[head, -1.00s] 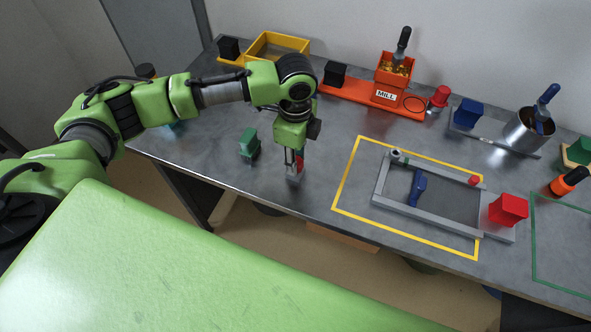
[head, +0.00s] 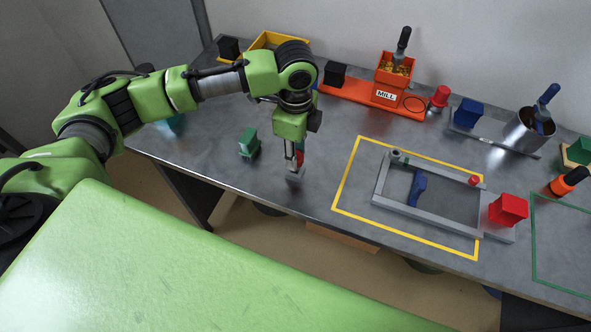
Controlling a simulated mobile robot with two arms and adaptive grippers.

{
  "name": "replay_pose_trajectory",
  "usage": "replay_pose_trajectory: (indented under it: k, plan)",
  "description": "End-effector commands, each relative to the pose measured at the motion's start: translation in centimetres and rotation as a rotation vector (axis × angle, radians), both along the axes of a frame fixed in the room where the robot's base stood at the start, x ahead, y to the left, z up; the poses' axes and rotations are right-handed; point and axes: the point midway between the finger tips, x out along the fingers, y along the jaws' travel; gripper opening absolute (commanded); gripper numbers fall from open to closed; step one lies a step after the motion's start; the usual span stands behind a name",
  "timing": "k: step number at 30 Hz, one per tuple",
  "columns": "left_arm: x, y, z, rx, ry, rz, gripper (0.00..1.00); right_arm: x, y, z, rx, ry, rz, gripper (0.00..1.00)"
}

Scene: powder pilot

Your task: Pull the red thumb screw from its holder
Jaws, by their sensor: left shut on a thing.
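My left gripper (head: 294,162) points down near the front edge of the table and is shut on the red thumb screw (head: 300,157). Only a small red part of the screw shows beside the fingers. The small grey holder (head: 295,176) stands on the table right below the fingertips. The fingers hide the lower part of the screw, so I cannot tell whether its tip is still inside the holder. My right gripper is not in view.
To the right, a grey frame (head: 388,203) lies inside a yellow outline, with a blue tool and a red block (head: 508,209). The orange mill (head: 385,95) stands behind. Bare table lies between.

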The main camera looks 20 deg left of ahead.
Motion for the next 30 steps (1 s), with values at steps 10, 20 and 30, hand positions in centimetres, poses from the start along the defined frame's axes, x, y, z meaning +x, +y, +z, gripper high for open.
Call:
replay_pose_trajectory:
  k: [10,20,30]
  plan:
    - [0.1,0.0,2.2,0.000,-0.002,0.000,0.00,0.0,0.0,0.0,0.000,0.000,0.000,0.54]
    - [0.1,0.0,3.7,0.001,-0.002,0.001,0.00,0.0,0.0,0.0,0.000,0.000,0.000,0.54]
    - [0.0,0.0,3.8,0.000,-0.002,0.009,0.00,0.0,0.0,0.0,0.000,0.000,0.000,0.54]
